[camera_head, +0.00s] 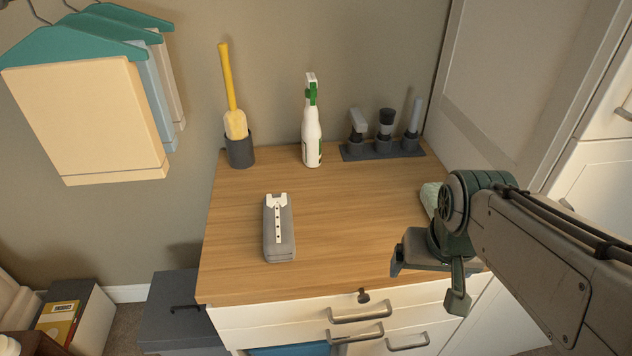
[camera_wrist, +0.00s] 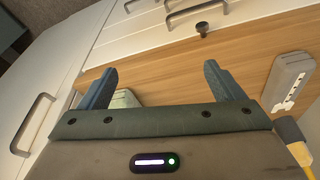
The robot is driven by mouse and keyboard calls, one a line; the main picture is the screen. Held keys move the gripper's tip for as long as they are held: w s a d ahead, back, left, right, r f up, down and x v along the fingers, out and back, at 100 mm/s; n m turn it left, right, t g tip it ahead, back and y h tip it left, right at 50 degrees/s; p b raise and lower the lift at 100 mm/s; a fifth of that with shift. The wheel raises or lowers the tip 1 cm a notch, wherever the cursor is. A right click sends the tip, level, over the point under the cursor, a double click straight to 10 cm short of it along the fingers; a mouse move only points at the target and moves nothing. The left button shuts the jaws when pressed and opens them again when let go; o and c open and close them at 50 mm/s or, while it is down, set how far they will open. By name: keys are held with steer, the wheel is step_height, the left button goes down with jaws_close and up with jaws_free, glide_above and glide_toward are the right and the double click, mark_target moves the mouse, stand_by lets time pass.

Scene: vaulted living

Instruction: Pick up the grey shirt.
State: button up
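The grey shirt (camera_head: 279,228) is a neat folded block with a white collar and a buttoned white strip. It lies flat on the wooden top (camera_head: 340,215), left of its middle. It also shows at the right edge of the wrist view (camera_wrist: 288,82). My gripper (camera_head: 428,283) is over the front right part of the top, to the right of the shirt and apart from it. In the wrist view my gripper (camera_wrist: 160,75) has its two fingers wide apart, with nothing held between them.
A pale green item (camera_head: 430,197) lies near my arm, partly hidden by it. A yellow-handled brush (camera_head: 236,125), a spray bottle (camera_head: 312,135) and a dark rack (camera_head: 384,148) stand along the back. Shirts hang at left (camera_head: 85,120). Wood around the shirt is clear.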

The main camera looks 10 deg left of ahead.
steer(key=w+a+r+n+b, duration=0.1)
steer(key=w+a+r+n, duration=0.1)
steer(key=w+a, duration=0.7)
steer(key=t+y+b, duration=0.1)
glide_toward(277, 217)
steer(key=shift+n, duration=0.3)
steer(key=x, duration=0.6)
steer(key=shift+s+d, duration=0.1)
steer(key=shift+p+x, duration=0.3)
steer(key=shift+x, duration=2.85)
steer(key=shift+r, duration=0.1)
steer(key=c, duration=1.2)
